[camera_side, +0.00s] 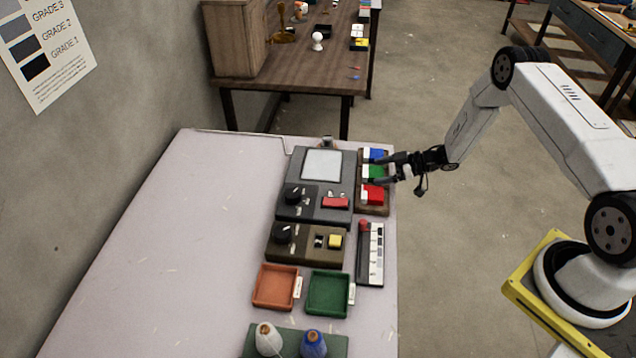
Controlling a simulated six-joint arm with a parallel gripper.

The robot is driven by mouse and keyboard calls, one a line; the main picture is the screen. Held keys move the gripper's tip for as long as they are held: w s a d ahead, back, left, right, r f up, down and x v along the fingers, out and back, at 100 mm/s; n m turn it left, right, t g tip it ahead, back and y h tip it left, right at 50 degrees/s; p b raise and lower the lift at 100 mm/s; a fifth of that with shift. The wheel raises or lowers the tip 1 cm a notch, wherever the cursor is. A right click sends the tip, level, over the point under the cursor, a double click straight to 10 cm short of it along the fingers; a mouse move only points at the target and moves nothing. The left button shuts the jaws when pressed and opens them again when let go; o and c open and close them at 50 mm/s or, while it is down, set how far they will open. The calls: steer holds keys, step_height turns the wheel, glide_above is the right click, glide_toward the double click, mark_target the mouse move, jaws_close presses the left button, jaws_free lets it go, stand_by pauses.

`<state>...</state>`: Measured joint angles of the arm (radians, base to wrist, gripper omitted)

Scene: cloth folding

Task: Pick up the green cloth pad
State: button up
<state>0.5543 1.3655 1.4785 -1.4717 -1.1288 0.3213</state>
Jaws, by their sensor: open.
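The green cloth pad (377,171) lies in the middle of a brown wooden holder (373,209) near the table's right edge. A blue pad (377,155) is behind it and a red pad (374,193) in front of it, each with a white part on its left. My gripper (382,171) reaches in from the right with its fingers apart, one toward the blue pad side and one toward the red pad side. The fingers appear around or above the green pad and partly hide it. I cannot tell whether they touch it.
Left of the holder stands a dark device with a pale screen (322,164). In front are a brown control box (290,243), a grey scale strip (371,254), an orange tray (259,290) and a green tray (313,293). The table's left side (190,240) is clear.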

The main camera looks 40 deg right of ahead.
steer(key=shift+x, duration=0.75)
steer(key=c, duration=1.1)
steer(key=shift+r, duration=0.15)
